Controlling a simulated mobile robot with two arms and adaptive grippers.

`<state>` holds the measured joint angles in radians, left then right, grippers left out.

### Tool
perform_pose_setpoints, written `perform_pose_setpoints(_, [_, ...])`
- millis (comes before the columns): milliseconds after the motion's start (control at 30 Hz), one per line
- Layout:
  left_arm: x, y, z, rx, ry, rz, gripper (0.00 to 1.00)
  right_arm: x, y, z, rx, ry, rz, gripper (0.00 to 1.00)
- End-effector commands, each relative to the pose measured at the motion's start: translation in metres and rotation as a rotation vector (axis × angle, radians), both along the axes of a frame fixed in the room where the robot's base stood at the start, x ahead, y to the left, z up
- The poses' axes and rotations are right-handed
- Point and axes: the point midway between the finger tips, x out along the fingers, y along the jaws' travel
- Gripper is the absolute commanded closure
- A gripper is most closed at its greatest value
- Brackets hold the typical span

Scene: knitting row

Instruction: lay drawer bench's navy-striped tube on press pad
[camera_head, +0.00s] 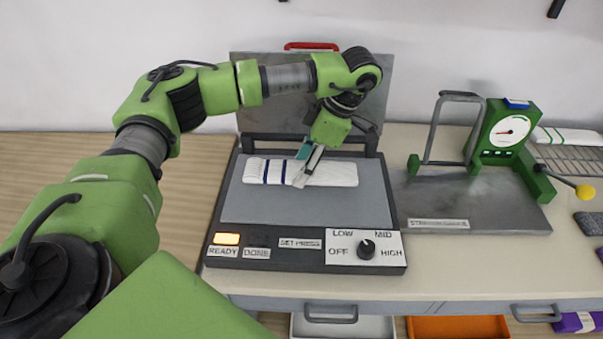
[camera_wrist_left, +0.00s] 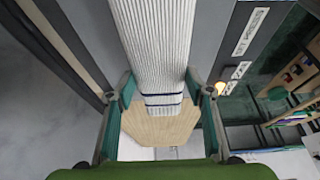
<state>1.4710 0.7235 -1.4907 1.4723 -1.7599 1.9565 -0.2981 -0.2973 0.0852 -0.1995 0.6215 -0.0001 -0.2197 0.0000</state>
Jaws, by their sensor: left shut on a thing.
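The navy-striped tube (camera_head: 338,174), white and ribbed with navy bands toward its left end, is level over the grey press pad (camera_head: 290,207) of the open press. I cannot tell whether it touches the pad. My left gripper (camera_head: 308,167) comes down from above and is shut on the tube near its middle, its fingers hiding a small part of it. In the left wrist view the tube (camera_wrist_left: 158,45) runs between the two fingers of the gripper (camera_wrist_left: 160,85), with navy bands on the near side. My right gripper is not in view.
The press lid (camera_head: 270,100) stands raised behind the pad, with a red handle (camera_head: 312,46). The control strip has a lit READY lamp (camera_head: 226,239) and a knob (camera_head: 367,248). A green dial gauge (camera_head: 507,130) stands to the right, beside a rack (camera_head: 575,158) with a white-and-green tube (camera_head: 567,136).

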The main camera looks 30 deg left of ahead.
Motion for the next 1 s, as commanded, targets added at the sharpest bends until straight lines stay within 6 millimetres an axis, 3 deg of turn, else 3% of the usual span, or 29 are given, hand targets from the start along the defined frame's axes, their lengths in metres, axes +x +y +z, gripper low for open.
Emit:
perform_pose_setpoints(167, [0.006,0.006,-0.01,0.0,0.002,0.001,0.65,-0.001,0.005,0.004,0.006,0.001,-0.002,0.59])
perform_pose_setpoints(433, [0.008,0.009,-0.043,0.0,0.0,0.0,0.65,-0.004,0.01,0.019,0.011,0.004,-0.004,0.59])
perform_pose_setpoints(800, [0.008,0.009,-0.049,-0.001,-0.001,0.0,0.65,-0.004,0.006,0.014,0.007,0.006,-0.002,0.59])
perform_pose_setpoints(833, [0.008,0.009,-0.049,0.0,-0.001,0.0,0.5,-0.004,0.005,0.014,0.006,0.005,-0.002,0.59])
perform_pose_setpoints(900, [0.008,0.009,-0.048,0.0,-0.001,0.0,0.35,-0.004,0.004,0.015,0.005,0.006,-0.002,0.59])
perform_pose_setpoints(1000, [0.008,0.009,-0.048,-0.001,-0.001,0.0,0.35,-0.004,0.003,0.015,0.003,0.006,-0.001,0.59])
